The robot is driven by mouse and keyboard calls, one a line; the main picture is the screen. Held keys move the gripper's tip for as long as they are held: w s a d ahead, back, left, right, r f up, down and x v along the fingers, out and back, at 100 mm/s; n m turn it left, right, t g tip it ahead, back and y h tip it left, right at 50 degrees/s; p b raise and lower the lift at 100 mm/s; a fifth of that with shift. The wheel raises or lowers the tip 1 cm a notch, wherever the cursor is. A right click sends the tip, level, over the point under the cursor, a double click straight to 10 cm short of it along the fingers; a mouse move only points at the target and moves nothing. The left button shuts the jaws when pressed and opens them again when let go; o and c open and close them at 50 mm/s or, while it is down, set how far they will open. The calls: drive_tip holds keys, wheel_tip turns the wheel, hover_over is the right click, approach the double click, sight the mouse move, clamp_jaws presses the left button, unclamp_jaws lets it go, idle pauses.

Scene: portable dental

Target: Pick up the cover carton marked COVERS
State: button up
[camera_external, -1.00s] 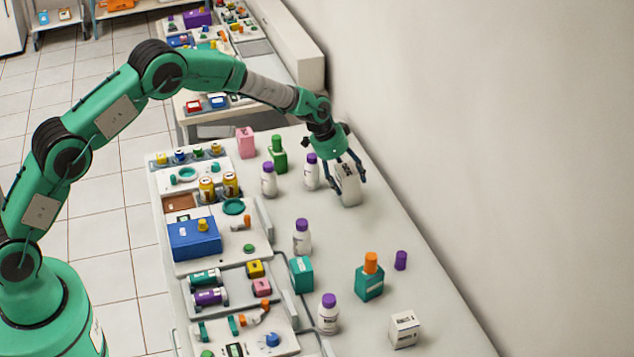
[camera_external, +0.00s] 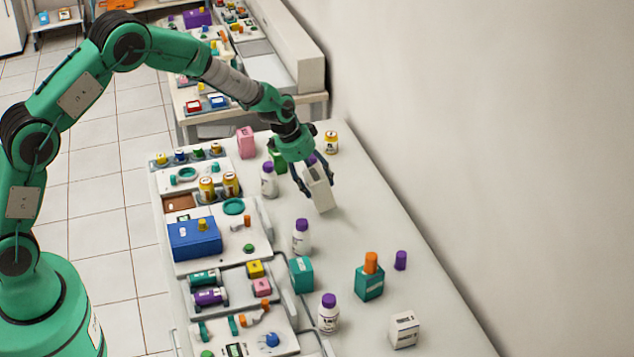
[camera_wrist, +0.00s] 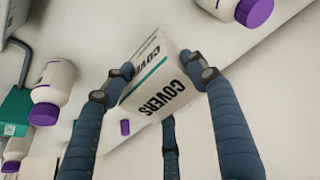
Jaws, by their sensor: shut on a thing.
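The cover carton (camera_external: 320,190) is a white box, held tilted above the table in the external view. In the wrist view the carton (camera_wrist: 158,80) shows the word COVERS on two faces and a teal stripe. My gripper (camera_external: 315,185) is shut on the carton, with fingers on opposite sides of it. The gripper fingers (camera_wrist: 155,85) also show in the wrist view, pressed against the carton's sides. The carton appears clear of the table top, with a shadow below and to its right.
White bottles with purple caps stand near the carton, one (camera_external: 268,181) to its left and one (camera_external: 301,238) in front. The table's right side (camera_external: 390,215) is clear.

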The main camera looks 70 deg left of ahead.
drive_tip(key=shift+s+d+r, duration=0.1)
drive_tip(key=shift+s+d, duration=0.1)
drive_tip(key=shift+s, duration=0.5)
drive_tip(key=shift+s+d+r, duration=0.1)
drive_tip(key=shift+s+d, duration=0.1)
drive_tip(key=shift+s, duration=0.5)
drive_tip(key=shift+s+d, duration=0.2)
drive_tip(key=shift+s, duration=0.5)
